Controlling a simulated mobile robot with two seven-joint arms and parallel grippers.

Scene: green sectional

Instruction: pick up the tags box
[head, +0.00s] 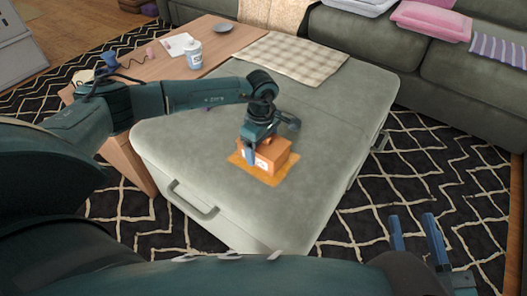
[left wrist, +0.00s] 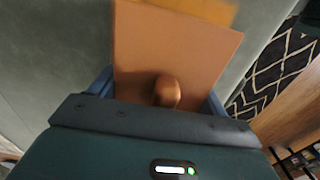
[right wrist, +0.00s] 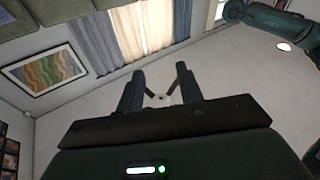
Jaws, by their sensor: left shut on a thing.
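The tags box, an orange box (head: 272,158) with a white label on its side, is on the grey-green ottoman (head: 200,135), above a flat orange piece (head: 283,184). My left gripper (head: 262,148) is shut on the box from above, its fingers along the sides. In the left wrist view the orange-brown box top (left wrist: 175,50) fills the space between the fingers, with a round brown knob (left wrist: 167,91) near the palm. I cannot tell whether the box touches the piece beneath it. My right gripper (head: 415,232) is open and empty, away from the ottoman.
A wooden table (head: 150,72) at the upper left holds a white jar (head: 194,55), papers, a plate and small items. A checkered cloth (head: 292,59) lies on the ottoman's far end. A green sofa (head: 370,45) with pillows stands behind. Patterned rug covers the floor.

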